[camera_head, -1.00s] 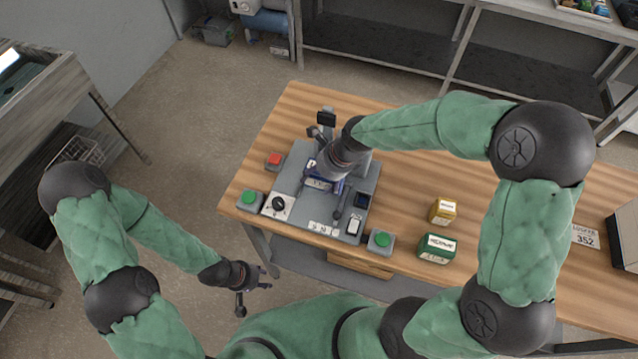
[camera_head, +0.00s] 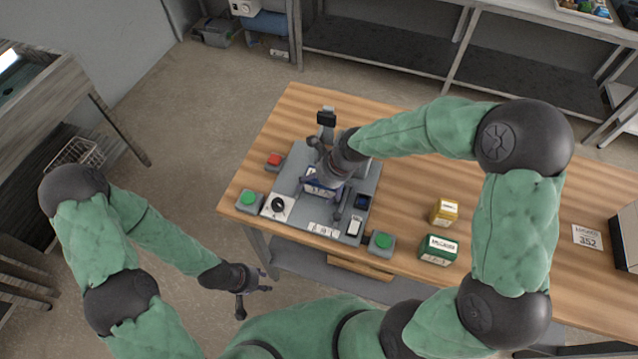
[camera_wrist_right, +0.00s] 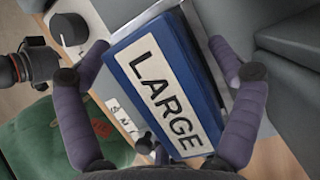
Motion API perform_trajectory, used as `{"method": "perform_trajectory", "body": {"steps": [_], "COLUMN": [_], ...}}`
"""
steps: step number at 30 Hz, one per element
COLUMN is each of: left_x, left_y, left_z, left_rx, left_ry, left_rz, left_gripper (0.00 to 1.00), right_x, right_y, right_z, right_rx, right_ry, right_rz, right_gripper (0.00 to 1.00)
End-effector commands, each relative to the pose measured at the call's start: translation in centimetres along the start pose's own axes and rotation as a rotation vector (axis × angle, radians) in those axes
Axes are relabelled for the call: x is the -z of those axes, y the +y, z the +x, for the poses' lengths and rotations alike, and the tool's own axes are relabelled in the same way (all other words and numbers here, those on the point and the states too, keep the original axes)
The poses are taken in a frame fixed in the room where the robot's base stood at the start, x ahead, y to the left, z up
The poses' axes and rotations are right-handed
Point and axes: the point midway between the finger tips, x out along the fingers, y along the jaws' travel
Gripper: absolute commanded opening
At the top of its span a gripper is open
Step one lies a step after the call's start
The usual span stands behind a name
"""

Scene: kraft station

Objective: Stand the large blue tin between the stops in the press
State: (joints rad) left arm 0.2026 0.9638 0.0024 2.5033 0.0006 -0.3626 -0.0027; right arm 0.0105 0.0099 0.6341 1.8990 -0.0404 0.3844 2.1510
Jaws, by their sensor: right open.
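The large blue tin (camera_head: 322,184) is on the grey press (camera_head: 288,178), with its pale label facing up toward the head camera. In the right wrist view the blue tin (camera_wrist_right: 165,82) shows a label reading LARGE. My right gripper (camera_head: 322,194) is open at the tin. In the right wrist view its fingers lie on either side of the tin, with a narrow gap visible at the right finger. The stops are hidden, so I cannot tell how the tin sits against them. My left gripper (camera_head: 256,290) is open and empty, off the table's front edge.
A yellow box (camera_head: 444,212) and a green box (camera_head: 439,249) stand right of the press. Green buttons (camera_head: 249,198) (camera_head: 382,242), a red button (camera_head: 275,160) and a black knob (camera_head: 279,204) surround the press.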

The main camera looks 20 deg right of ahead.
Motion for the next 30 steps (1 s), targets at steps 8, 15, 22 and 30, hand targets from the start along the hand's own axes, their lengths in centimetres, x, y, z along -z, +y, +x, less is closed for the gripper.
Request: {"method": "perform_trajectory", "body": {"steps": [8, 15, 22, 30], "left_x": [0.0, -0.1, -0.1, -0.1], "left_y": [0.1, 0.5, 0.8, 0.9], "left_z": [-0.2, -1.3, -2.2, -2.6], "left_rx": [0.0, 0.0, 0.0, 0.0], "left_ry": [0.0, 0.0, 0.0, 0.0], "left_rz": [0.0, 0.0, 0.0, 0.0], "left_gripper": [0.4, 0.4, 0.4, 0.4], "right_x": [-0.2, -0.3, -0.2, -0.1], "right_y": [0.0, -0.1, -0.1, 0.0], "right_z": [-0.9, -5.2, -9.6, -12.1], "right_rx": [0.001, 0.004, 0.003, 0.0], "right_ry": [-0.001, -0.002, -0.002, 0.0], "right_rz": [0.0, 0.0, 0.001, 0.001], "right_gripper": [0.92, 0.92, 0.92, 0.92]}}
